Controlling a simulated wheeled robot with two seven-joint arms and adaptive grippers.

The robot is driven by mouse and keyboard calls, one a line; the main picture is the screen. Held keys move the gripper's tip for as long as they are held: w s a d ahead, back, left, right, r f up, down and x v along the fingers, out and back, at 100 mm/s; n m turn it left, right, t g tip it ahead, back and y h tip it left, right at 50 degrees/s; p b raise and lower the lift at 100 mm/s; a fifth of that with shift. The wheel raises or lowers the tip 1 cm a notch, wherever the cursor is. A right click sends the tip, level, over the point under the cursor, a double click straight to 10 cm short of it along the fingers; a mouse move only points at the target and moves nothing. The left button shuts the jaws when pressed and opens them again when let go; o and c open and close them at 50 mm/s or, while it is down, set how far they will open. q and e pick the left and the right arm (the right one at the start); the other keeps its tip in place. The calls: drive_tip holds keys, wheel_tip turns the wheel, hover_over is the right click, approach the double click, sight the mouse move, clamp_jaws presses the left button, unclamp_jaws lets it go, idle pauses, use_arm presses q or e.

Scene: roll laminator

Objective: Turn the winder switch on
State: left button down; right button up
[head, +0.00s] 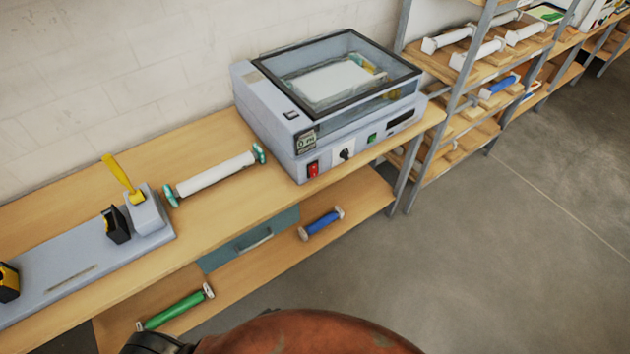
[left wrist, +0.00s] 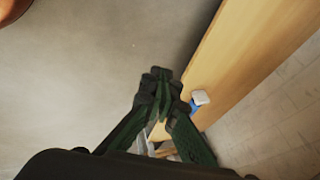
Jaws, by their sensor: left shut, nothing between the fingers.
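The laminator (head: 330,95) is a grey-blue machine with a dark-framed clear lid, standing on the wooden bench. Its front face carries a red switch (head: 313,170), a black knob on a white plate (head: 347,154), a green switch (head: 372,138) and a dark slot or display at the right. I cannot read which one is the winder switch. My left gripper (left wrist: 160,78) shows in the left wrist view, shut and empty, above the floor beside a wooden board's edge. It is not in the head view, and it is apart from the laminator. My right gripper is not in view.
A white roll (head: 215,174) lies on the bench (head: 100,178), left of the laminator. A grey fixture (head: 85,270) with a yellow lever stands further left. A blue roll (head: 322,223) and a green roll (head: 176,307) lie on the lower shelf. Racks stand right; the floor is clear.

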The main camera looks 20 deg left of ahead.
use_arm(q)
drive_tip(key=w+d+r+m+t+p, duration=0.1)
drive_tip(key=w+d+r+m+t, duration=0.3)
drive_tip(key=w+r, duration=1.15)
drive_tip(key=w+d+r+m+t, duration=0.1)
drive_tip(key=w+d+r+t, duration=0.1)
drive_tip(key=r, duration=0.9)
drive_tip(key=w+d+r+m+t+y+p, duration=0.1)
drive_tip(key=w+d+r+t, duration=0.1)
drive_tip(key=r, duration=1)
drive_tip(key=w+d+r+m+t, duration=0.1)
drive_tip(key=w+d+r+t, duration=0.1)
drive_tip(key=r, duration=0.9)
drive_tip(key=shift+w+r+y, duration=0.25)
drive_tip(key=shift+w+y, duration=0.05)
drive_tip(key=shift+w, duration=0.3)
drive_tip(key=shift+w+p, duration=0.1)
drive_tip(key=shift+p, duration=0.2)
approach(317, 174)
drive_tip(key=w+d, duration=0.2)
drive_tip(key=w, duration=0.2)
drive_tip(key=w+a, duration=0.1)
drive_tip(key=a+f+p, duration=0.1)
drive_tip(key=shift+w+a, duration=0.35)
